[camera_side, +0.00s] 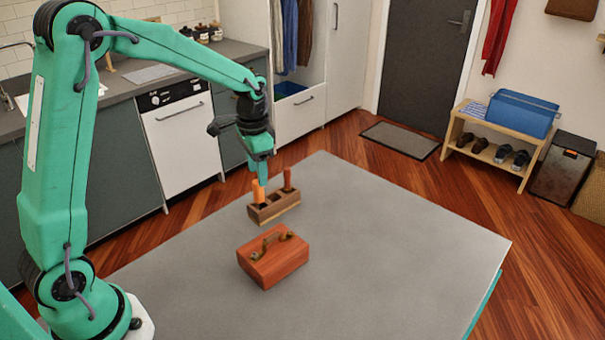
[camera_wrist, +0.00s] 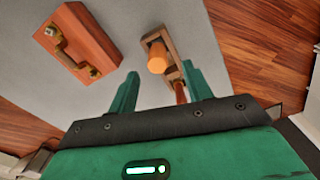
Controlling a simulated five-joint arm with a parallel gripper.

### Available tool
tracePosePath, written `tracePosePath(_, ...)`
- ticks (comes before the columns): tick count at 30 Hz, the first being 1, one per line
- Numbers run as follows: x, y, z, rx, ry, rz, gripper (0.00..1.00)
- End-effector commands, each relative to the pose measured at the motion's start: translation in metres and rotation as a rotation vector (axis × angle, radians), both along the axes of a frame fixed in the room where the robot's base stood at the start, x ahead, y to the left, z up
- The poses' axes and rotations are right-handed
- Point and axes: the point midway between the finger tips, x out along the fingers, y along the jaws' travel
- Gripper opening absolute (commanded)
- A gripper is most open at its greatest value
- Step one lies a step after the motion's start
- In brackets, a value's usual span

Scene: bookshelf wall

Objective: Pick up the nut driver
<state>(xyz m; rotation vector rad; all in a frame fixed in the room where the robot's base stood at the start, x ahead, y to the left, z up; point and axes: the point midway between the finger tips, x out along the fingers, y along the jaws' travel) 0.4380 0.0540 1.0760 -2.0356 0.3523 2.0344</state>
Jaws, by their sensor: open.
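A small wooden holder (camera_side: 277,211) with compartments stands near the far edge of the grey table; it also shows in the wrist view (camera_wrist: 150,38). Two handled tools stand upright in it: one with a bright orange handle (camera_side: 258,193) at the left, one with a darker orange-brown handle (camera_side: 287,179) at the right. Their lower ends are hidden, so I cannot tell which is the nut driver. My gripper (camera_side: 262,178) is open and points down just above the holder. In the wrist view, the bright orange handle (camera_wrist: 157,60) lies between and beyond my fingertips (camera_wrist: 162,77).
A reddish wooden box (camera_side: 273,260) with a metal handle sits on the table (camera_side: 390,240) in front of the holder. The table's right side is clear. Kitchen cabinets, a shoe bench (camera_side: 502,146) and a door stand away from the table.

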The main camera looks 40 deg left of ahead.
Motion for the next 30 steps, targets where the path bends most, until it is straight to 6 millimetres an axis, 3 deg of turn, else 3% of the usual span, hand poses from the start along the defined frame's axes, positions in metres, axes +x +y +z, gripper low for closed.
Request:
tracePosePath(4, -0.001, 0.0, -0.012, 0.0, 0.002, 0.0, 0.5)
tracePosePath(14, -0.001, -0.001, -0.019, 0.0, 0.002, 0.0, 0.5)
tracePosePath(24, -0.004, -0.002, -0.055, -0.001, 0.003, 0.0, 0.5)
tracePosePath(30, -0.004, -0.002, -0.066, 0.0, 0.001, 0.0, 0.5)
